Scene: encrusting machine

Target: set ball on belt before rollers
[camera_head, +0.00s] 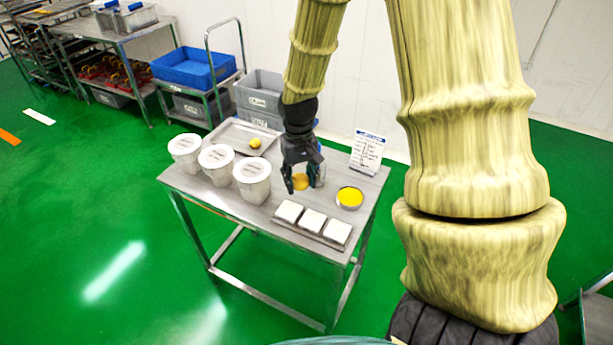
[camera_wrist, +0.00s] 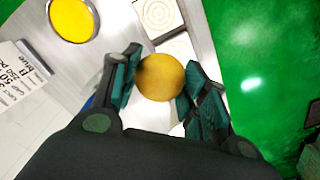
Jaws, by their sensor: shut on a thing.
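The ball (camera_wrist: 160,78) is golden yellow and round. It sits between the two fingers of my gripper (camera_wrist: 157,90) in the wrist view, with a finger pressed at each side. In the head view the ball (camera_head: 300,182) shows between the fingertips of my gripper (camera_head: 301,184), over the front right part of the steel table (camera_head: 225,196). The gripper is shut on it. It appears held above the tabletop; the exact gap is hard to tell. No belt or rollers can be made out in either view.
Three white lidded tubs (camera_head: 218,163) stand left of my gripper. A tray (camera_head: 236,133) with a small yellow piece (camera_head: 255,142) lies behind. A round dish of yellow filling (camera_head: 349,198), several white square blocks (camera_head: 312,220) and a sign card (camera_head: 367,152) are close by on the right.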

